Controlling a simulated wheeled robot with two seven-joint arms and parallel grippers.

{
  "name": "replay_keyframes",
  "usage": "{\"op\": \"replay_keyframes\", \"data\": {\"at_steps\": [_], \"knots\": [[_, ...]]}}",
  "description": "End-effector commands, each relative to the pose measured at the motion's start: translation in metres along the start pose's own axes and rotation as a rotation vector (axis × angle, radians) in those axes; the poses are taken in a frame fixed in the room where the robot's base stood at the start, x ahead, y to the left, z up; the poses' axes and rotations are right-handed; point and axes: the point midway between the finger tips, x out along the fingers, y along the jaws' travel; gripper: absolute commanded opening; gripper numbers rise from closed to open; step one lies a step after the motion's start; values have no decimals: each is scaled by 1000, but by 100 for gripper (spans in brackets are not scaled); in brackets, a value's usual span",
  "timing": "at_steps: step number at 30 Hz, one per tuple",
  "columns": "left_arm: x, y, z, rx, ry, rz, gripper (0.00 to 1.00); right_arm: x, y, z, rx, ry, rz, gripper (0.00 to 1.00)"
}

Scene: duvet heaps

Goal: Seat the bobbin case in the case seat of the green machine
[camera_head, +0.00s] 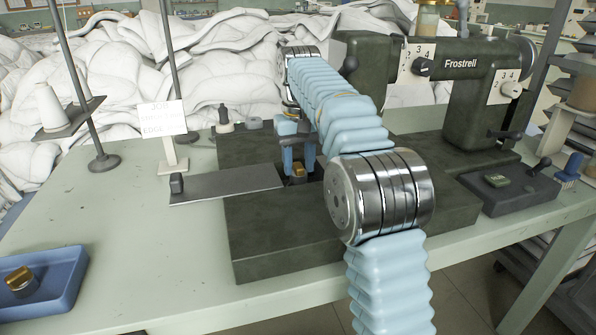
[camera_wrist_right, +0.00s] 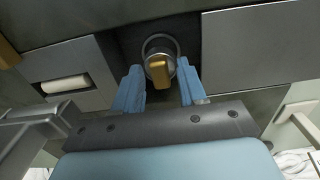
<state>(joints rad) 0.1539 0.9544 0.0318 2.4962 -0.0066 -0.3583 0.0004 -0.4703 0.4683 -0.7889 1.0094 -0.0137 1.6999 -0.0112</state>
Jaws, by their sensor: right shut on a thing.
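The green machine (camera_head: 270,245) is a dark green sewing machine marked Frostrell, standing on the pale table. My right gripper (camera_head: 298,168) points down at an opening in its bed. Its blue fingers are shut on the bobbin case (camera_head: 298,178), a small round metal piece with a brass latch. In the right wrist view the bobbin case (camera_wrist_right: 159,70) sits between the fingers (camera_wrist_right: 160,86), over a dark recess with a round ring, the case seat (camera_wrist_right: 160,38). I cannot tell how deep the case sits in it. My left gripper is out of view.
A blue tray (camera_head: 62,288) at the left holds another brass-topped metal piece (camera_head: 20,281). A grey plate (camera_head: 225,187) juts left from the bed. A sign (camera_head: 163,118), thread stands and white duvet heaps (camera_head: 110,60) are behind.

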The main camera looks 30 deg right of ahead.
Motion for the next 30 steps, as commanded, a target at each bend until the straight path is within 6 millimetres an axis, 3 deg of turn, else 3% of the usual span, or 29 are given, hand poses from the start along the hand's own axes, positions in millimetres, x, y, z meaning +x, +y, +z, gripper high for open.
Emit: {"op": "replay_keyframes", "data": {"at_steps": [5, 16, 17, 18, 30], "knots": [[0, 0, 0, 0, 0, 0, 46, 24, -2, 2, -2, -1, -2, 6], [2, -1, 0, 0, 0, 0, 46, 28, -2, 2, -1, 1, -1, 6], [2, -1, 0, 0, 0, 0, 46, 29, -2, 2, -1, 1, -1, 43], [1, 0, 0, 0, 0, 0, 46, 28, -2, 2, -1, 1, 0, 49], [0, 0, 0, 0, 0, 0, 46, 20, -2, 1, -2, 2, -1, 52]]}}
